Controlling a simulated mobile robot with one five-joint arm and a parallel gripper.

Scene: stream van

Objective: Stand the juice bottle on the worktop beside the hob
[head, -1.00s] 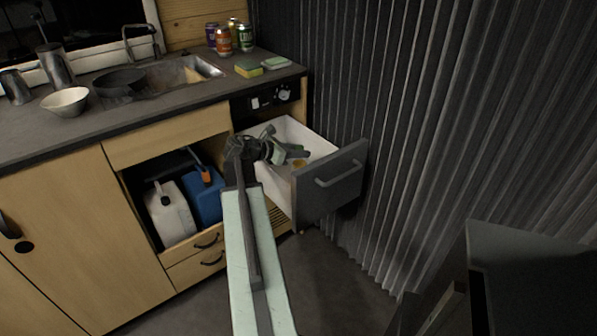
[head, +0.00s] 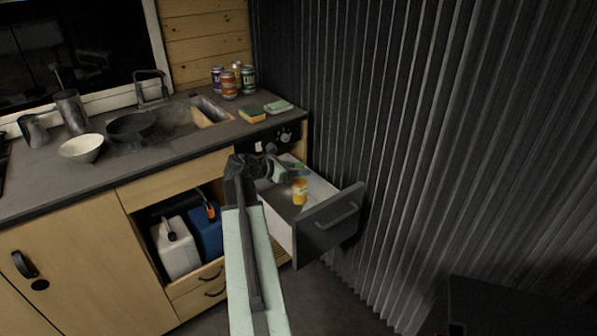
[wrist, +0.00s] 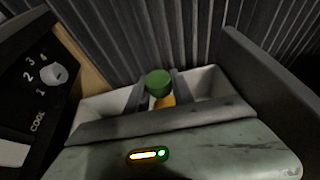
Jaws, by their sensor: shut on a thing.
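The juice bottle (head: 300,192) is orange-yellow, and its green cap (wrist: 158,82) shows in the wrist view. It is upright at the open drawer (head: 325,232), and its base looks raised above the drawer floor. My gripper (head: 297,170) is shut on the bottle near its cap, with one finger on each side in the wrist view. The worktop (head: 120,168) runs along the left at a higher level than the bottle. A dark edge at the far left of the worktop may be the hob (head: 3,165); too little shows to tell.
A white bowl (head: 82,148), a dark pan (head: 131,125), metal cups, sponges (head: 252,114) and several cans (head: 229,86) stand on the worktop around the sink. Bare worktop lies in front of the bowl. A corrugated curtain (head: 420,130) hangs close on the right.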

